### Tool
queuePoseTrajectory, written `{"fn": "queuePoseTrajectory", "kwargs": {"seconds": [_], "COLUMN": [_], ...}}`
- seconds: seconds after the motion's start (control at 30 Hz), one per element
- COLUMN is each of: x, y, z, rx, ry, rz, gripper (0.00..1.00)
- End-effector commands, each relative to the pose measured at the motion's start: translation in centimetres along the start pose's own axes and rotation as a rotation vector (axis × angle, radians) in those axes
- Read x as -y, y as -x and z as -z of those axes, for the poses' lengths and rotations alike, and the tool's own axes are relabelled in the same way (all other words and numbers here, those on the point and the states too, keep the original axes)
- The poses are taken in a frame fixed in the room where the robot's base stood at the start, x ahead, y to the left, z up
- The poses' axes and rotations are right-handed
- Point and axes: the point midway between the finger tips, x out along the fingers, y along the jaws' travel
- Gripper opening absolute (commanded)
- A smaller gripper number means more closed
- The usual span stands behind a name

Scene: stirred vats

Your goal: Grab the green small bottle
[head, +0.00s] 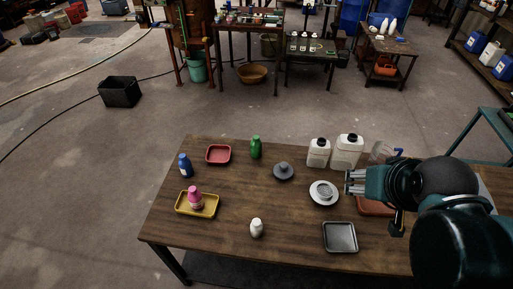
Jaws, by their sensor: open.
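The small green bottle (256,148) stands upright near the back edge of the wooden table (215,232), left of a grey lidded or domed object (284,171). My gripper (348,183) is at the right side, pointing left, well to the right of the green bottle. Its jaws are open and appear empty. A white dish with a round piece on it (324,193) is close to the left of the gripper tips. Nothing hides the green bottle.
Two white jugs (347,152) stand at the back right. A red tray (218,154), blue bottle (185,166), pink bottle (195,198) on a yellow tray (210,210), white bottle (257,228) and grey tray (341,238) are around. The table's middle is clear.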

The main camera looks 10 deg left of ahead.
Motion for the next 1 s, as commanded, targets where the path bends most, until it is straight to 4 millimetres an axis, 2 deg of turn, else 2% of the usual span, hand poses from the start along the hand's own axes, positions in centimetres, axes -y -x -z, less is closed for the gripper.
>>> {"fn": "queuePoseTrajectory", "kwargs": {"seconds": [0.77, 1.0], "x": [0.0, 0.4], "y": [0.0, -0.2], "z": [0.1, 1.2], "rx": [0.001, 0.014], "ry": [0.001, 0.023], "rz": [0.0, 0.006], "gripper": [0.51, 0.51]}}
